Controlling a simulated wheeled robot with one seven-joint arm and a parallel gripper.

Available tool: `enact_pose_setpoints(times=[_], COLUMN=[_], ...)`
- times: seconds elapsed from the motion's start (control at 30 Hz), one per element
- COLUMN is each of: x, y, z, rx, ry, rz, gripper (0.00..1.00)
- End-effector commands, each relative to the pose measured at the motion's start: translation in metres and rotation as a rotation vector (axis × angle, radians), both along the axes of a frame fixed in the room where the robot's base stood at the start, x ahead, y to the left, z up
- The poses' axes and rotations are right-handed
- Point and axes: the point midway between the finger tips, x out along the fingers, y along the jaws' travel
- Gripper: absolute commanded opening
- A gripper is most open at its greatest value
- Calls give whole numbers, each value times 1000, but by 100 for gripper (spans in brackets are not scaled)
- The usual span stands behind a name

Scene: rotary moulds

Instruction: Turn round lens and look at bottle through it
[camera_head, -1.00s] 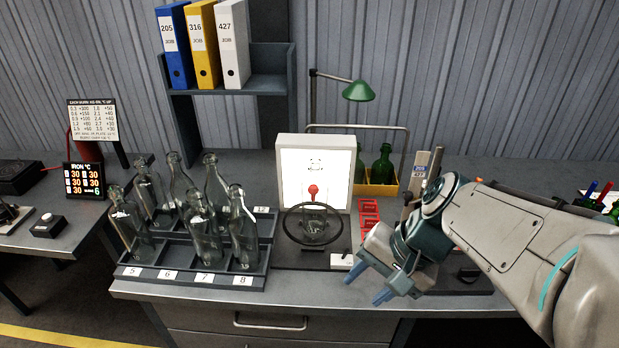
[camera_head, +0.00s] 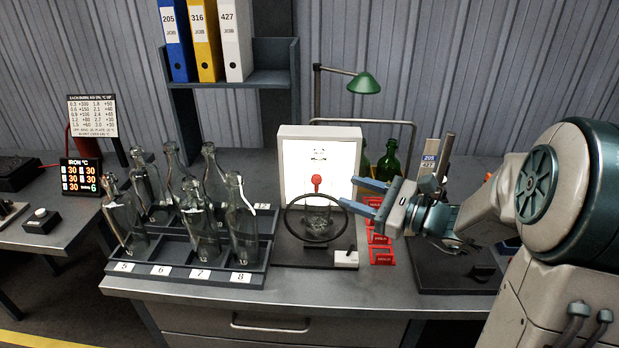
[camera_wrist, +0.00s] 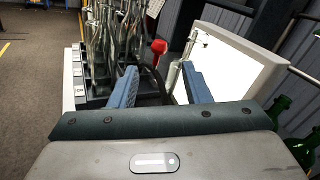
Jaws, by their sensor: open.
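The round lens (camera_head: 288,222) is a dark ring on a stand at the front of the bench, with a red knob (camera_head: 316,180) above it. A clear glass bottle (camera_head: 318,220) shows through the ring, in front of a bright white panel (camera_head: 297,165). My gripper (camera_head: 362,195) is open and empty, to the right of the lens, its blue fingers pointing left towards the knob. In the wrist view the red knob (camera_wrist: 158,47) lies beyond and between the fingers (camera_wrist: 160,85), apart from them. The lens ring is mostly hidden there.
A dark rack (camera_head: 190,265) of several clear bottles stands at the left. Red trays (camera_head: 381,254) lie right of the lens stand. Green bottles (camera_head: 388,160) and a green lamp (camera_head: 364,84) are behind. A dark plate (camera_head: 440,270) lies at the right.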

Motion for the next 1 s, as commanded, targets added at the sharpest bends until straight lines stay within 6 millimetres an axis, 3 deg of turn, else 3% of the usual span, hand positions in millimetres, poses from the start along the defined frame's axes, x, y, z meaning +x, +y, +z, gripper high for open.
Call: enact_pose_setpoints(times=[0.3,0.5,0.7,0.97,1.0], x=[32,48,54,54,54], y=[62,88,99,99,99], z=[2,1,0,0,0], rx=[-1,-2,-3,-3,-3], ry=[1,-1,-1,0,0], rz=[7,5,3,2,2], gripper=[43,43,43,43,35])
